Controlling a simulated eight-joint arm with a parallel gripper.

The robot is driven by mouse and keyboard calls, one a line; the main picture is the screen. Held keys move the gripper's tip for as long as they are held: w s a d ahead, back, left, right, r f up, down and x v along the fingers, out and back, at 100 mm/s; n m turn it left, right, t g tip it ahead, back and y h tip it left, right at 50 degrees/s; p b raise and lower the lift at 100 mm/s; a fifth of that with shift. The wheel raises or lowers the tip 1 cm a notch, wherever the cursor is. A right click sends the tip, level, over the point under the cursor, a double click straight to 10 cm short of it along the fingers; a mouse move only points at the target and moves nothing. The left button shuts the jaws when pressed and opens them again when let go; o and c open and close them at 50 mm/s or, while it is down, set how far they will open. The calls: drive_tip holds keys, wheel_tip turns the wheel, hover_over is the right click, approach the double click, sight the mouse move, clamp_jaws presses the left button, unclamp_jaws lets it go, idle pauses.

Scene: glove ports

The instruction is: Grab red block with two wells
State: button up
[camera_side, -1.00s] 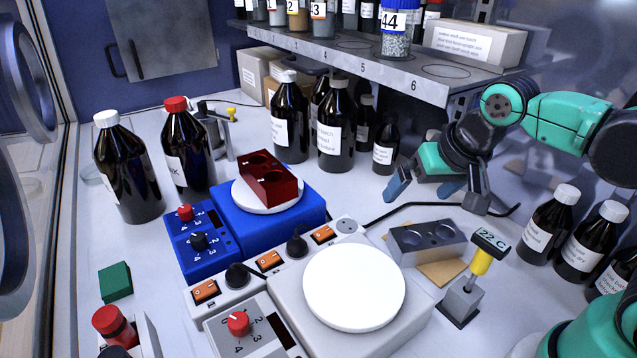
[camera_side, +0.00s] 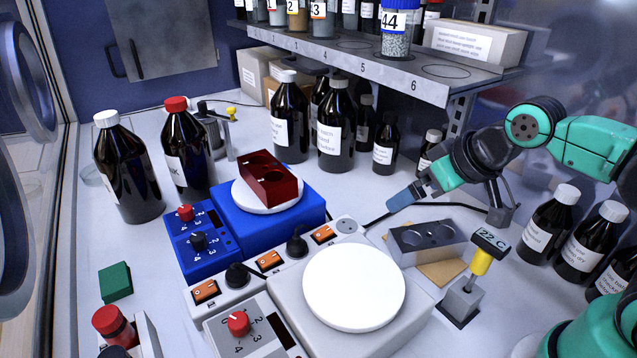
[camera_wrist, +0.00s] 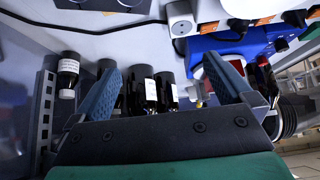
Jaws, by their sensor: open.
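The red block with two wells (camera_side: 268,180) sits on the round white plate (camera_side: 240,196) of a blue hotplate (camera_side: 300,215) in the side view. My gripper (camera_side: 400,198) is to the right of it, well apart, with its fingers pointing left. In the wrist view my gripper (camera_wrist: 163,68) shows two blue fingers spread wide with nothing held. A red patch, likely the block (camera_wrist: 238,66), shows partly behind the right finger there.
A grey block with two wells (camera_side: 428,243) lies below my gripper. A white-topped hotplate (camera_side: 354,288) stands in front. Brown bottles (camera_side: 336,130) stand behind, under a metal shelf (camera_side: 375,75). A yellow-handled tool (camera_side: 481,262) stands at the right.

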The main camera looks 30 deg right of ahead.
drive_tip(key=n+t, duration=0.6)
drive_tip(key=n, duration=3)
approach(264, 168)
drive_tip(key=x, duration=0.2)
drive_tip(key=shift+w+d+f, duration=0.1)
drive_tip(key=shift+w+f, duration=0.15)
drive_tip(key=shift+w, duration=0.05)
drive_tip(key=shift+w+f, duration=0.1)
drive_tip(key=shift+w, duration=0.1)
drive_tip(key=shift+x, duration=2.6)
clamp_jaws()
